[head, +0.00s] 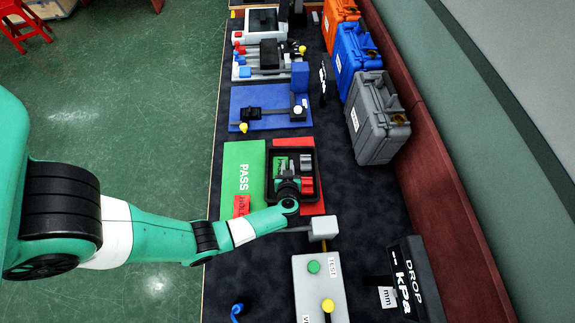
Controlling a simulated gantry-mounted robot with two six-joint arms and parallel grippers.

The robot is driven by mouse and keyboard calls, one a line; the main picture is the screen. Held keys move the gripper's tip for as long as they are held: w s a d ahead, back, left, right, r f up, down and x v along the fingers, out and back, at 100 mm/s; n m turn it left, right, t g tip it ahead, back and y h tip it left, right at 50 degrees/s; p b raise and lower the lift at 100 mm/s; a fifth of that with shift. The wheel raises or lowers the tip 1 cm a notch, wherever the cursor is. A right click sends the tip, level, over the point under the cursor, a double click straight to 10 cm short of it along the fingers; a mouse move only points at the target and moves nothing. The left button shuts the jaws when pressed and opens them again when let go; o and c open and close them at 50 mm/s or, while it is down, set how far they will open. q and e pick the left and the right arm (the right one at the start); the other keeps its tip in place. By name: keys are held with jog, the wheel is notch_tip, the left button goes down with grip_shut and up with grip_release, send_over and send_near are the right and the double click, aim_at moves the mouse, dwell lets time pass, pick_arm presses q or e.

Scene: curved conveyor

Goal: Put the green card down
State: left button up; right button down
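My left arm reaches in from the left, and its gripper (289,184) is over the lower part of a black tray (270,194). The gripper points away from the camera, and its fingertips are too small and dark to tell open from shut. A small green piece (281,165), possibly the green card, shows just beyond the gripper, within the tray's outline. I cannot tell whether the gripper touches or holds it. A larger green panel marked PASS (243,168) lies left of the tray. A small red card (241,205) lies at the panel's lower end. My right gripper is not in view.
A red panel (291,142) shows around the tray. A grey box with green and yellow buttons (307,275) stands nearer. Blue (266,97) and white fixtures stand beyond. Grey (372,115), blue and orange cases line the right wall. Dark bench surface is free right of the tray.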

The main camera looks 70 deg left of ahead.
pick_arm(q)
jog(key=shift+o, duration=0.6)
jog(key=shift+d+r, duration=0.1)
jog(key=shift+r, duration=0.25)
jog(key=p+v, duration=0.3)
jog(key=v, duration=0.3)
jog(key=shift+d+r+p, duration=0.1)
jog(key=shift+p, duration=0.25)
jog(key=shift+s+d+r, duration=0.1)
jog(key=shift+s+d, duration=0.15)
jog(key=shift+d, duration=0.2)
